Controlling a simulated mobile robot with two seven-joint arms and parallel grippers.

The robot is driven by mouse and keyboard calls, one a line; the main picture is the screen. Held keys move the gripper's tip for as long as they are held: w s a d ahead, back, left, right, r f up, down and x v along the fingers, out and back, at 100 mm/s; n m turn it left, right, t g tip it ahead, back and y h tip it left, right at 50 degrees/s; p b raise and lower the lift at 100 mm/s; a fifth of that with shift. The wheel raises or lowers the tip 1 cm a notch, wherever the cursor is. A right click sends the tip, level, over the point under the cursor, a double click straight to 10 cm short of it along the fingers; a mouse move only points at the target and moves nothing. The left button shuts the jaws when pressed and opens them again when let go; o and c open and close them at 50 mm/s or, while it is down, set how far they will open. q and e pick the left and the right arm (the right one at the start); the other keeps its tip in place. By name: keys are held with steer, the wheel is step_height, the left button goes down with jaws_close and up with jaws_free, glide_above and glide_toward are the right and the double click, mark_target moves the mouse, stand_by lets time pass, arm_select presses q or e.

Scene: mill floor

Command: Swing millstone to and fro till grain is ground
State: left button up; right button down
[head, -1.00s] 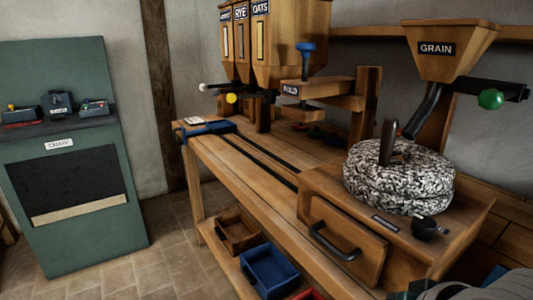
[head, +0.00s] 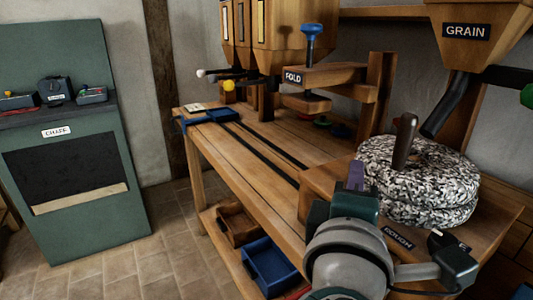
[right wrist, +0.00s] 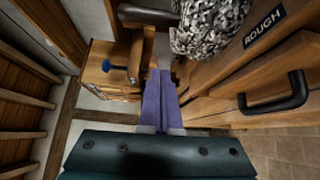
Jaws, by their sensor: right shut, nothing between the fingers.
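The speckled millstone (head: 425,185) rests on its wooden mill box, under the grain hopper (head: 470,55). Its upright brown peg handle (head: 404,140) stands on the near left part of the top. My right gripper (head: 356,172), with purple fingers, is shut and empty in front of and left of the stone, apart from the handle. In the right wrist view the shut fingers (right wrist: 160,90) point toward a wooden part, with the millstone (right wrist: 210,25) at upper right. My left gripper is not in view. My right arm hides much of the mill box front. No grain shows on the stone.
The drawer handle (right wrist: 274,93) sits below the ROUGH label (right wrist: 264,26) in the right wrist view. A wooden FOLD press (head: 320,75) stands behind the mill. A green CHAFF cabinet (head: 70,150) stands at left. The bench's middle (head: 235,145) is mostly clear.

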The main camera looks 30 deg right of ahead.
mark_target(389, 160)
steer(key=p+x, duration=0.1)
steer(key=x, duration=0.7)
steer(key=shift+d, duration=0.15)
steer(key=shift+s+d+r+p, duration=0.1)
steer(key=shift+s+d+p, duration=0.1)
steer(key=shift+s+p, duration=0.35)
steer(key=shift+s+d+r+p, duration=0.1)
steer(key=shift+s+d+p, duration=0.15)
steer(key=shift+s, duration=0.45)
steer(key=shift+s+d+f+p, duration=0.1)
steer(key=shift+s+d+p, duration=0.2)
steer(key=shift+s, duration=0.35)
steer(key=shift+s+n+t+y, duration=0.3)
